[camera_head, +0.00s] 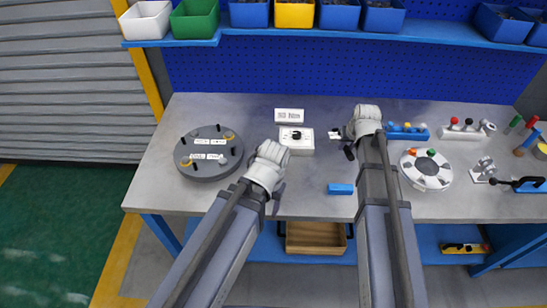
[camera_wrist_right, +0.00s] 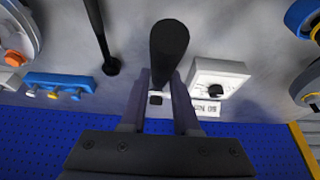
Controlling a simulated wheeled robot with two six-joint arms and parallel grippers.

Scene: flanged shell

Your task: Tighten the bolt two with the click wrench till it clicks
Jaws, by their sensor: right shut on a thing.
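A grey round flanged shell (camera_head: 209,172) lies at the left of the bench, with dark upright pins, yellowish rings and white labels on top. Which bolt is number two I cannot read. My right gripper (camera_head: 351,138) is over the middle of the bench, well to the right of the shell. In the right wrist view it (camera_wrist_right: 160,95) is shut on a thick black handle (camera_wrist_right: 169,42), which looks like the click wrench's grip; the wrench's head is not clear. My left gripper (camera_head: 268,158) is beside a white box; its fingers are too hidden to judge.
The white box (camera_head: 305,147) with a black knob stands between the grippers, a white label plate (camera_head: 289,115) behind it. A blue block (camera_head: 340,189) lies in front. At right are a blue rack (camera_head: 407,136) and a pale disc (camera_head: 426,181).

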